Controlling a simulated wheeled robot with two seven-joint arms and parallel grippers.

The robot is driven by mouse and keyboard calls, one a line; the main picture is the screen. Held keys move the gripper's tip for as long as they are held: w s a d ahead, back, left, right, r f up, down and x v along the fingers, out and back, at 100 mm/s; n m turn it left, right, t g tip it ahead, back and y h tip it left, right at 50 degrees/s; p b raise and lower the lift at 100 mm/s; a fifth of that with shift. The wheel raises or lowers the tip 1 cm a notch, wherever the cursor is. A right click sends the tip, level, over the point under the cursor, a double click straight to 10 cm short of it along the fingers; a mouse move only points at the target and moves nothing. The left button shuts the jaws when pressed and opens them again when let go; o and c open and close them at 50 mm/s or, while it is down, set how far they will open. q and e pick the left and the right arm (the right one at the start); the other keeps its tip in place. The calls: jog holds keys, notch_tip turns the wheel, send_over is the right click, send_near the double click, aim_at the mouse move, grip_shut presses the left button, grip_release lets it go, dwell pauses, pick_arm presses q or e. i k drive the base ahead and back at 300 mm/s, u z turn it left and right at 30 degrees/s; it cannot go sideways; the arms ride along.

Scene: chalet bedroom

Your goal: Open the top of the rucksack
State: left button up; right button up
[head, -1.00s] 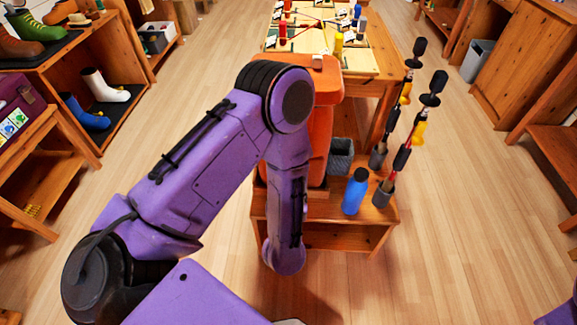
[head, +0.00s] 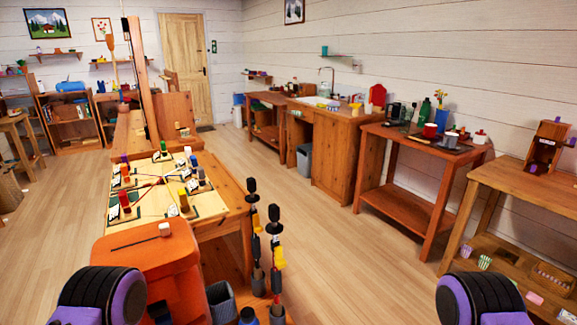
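The orange rucksack (head: 155,255) stands at the lower left of the head view, at the near end of the game table. Its flat top faces up and looks closed. A thin dark line and a small pale piece (head: 164,229) show on top. The lower part is cut off by the frame edge and partly hidden by my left arm's joint. Neither gripper is in view; only purple and black joints of my arms show at the bottom left and bottom right.
Just beyond the rucksack is a wooden table (head: 232,222) with a board and coloured pieces. Trekking poles (head: 274,235) stand right of the rucksack, near a dark grey bin (head: 221,300). Wooden benches line the right wall. The floor (head: 330,215) between is clear.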

aim_at(159, 258)
jog(key=u, duration=1.05)
jog(key=k, duration=0.1)
jog(key=z, duration=0.55)
